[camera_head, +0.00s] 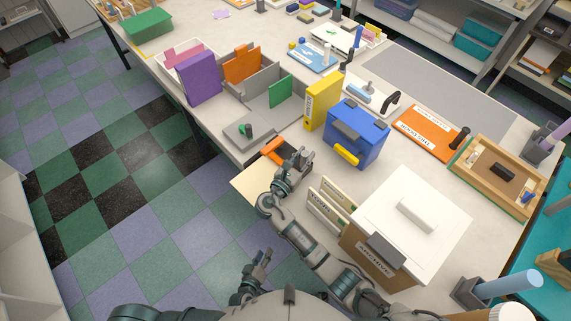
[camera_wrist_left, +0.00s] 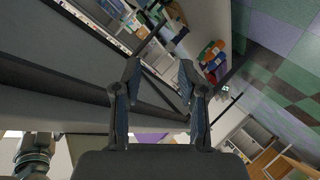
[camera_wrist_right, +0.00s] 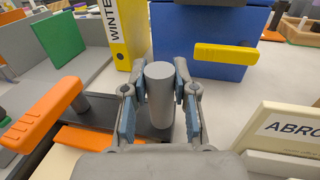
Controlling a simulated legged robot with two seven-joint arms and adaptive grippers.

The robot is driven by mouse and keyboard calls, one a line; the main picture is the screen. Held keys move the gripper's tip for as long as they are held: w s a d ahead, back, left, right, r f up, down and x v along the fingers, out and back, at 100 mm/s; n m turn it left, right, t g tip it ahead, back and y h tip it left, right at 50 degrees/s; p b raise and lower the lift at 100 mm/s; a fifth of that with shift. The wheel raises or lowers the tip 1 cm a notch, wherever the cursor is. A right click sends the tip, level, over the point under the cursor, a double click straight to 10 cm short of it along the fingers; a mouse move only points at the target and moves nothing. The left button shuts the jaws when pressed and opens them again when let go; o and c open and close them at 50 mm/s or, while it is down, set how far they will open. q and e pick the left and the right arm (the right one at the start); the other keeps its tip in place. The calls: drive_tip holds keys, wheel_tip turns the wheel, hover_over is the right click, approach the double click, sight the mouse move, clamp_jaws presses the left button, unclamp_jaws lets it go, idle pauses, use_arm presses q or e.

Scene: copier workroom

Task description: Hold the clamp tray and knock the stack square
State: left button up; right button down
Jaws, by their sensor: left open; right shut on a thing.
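The clamp tray (camera_head: 272,148) lies at the table's near edge, a dark flat plate with orange parts. In the right wrist view its orange lever (camera_wrist_right: 42,112) is at left. The cream paper stack (camera_head: 252,190) juts past the table edge; how square it is cannot be told. My right gripper (camera_head: 303,160) is shut on an upright grey post (camera_wrist_right: 159,95) beside the dark plate; whether they are joined is unclear. My left gripper (camera_head: 262,258) is open and empty, low over the floor, apart from the table. The left wrist view shows its spread fingers (camera_wrist_left: 158,82).
A blue box (camera_head: 357,135) with a yellow handle and a yellow binder (camera_head: 322,102) stand just behind my right gripper. A white-lidded box (camera_head: 410,220) and upright label cards (camera_head: 328,205) stand to the right. A grey pad with a green knob (camera_head: 247,131) lies left.

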use_arm(q)
drive_tip(key=w+r+n+t+y, duration=0.1)
drive_tip(key=w+r+n+t, duration=0.15)
drive_tip(key=r, duration=0.45)
drive_tip(key=w+r+n+t+y, duration=0.1)
drive_tip(key=r+n+t, duration=0.1)
drive_tip(key=r+n, duration=0.35)
drive_tip(key=n+y, duration=0.4)
drive_tip(key=n, duration=0.2)
approach(248, 191)
drive_tip(key=shift+t, duration=0.25)
drive_tip(key=w, duration=0.3)
drive_tip(key=w+a, duration=0.1)
drive_tip(key=w, duration=0.2)
drive_tip(key=w+f, duration=0.1)
drive_tip(key=w, duration=0.3)
drive_tip(key=shift+w+a+f, duration=0.1)
drive_tip(key=shift+a+f, duration=0.05)
drive_tip(key=shift+a, duration=0.1)
clamp_jaws()
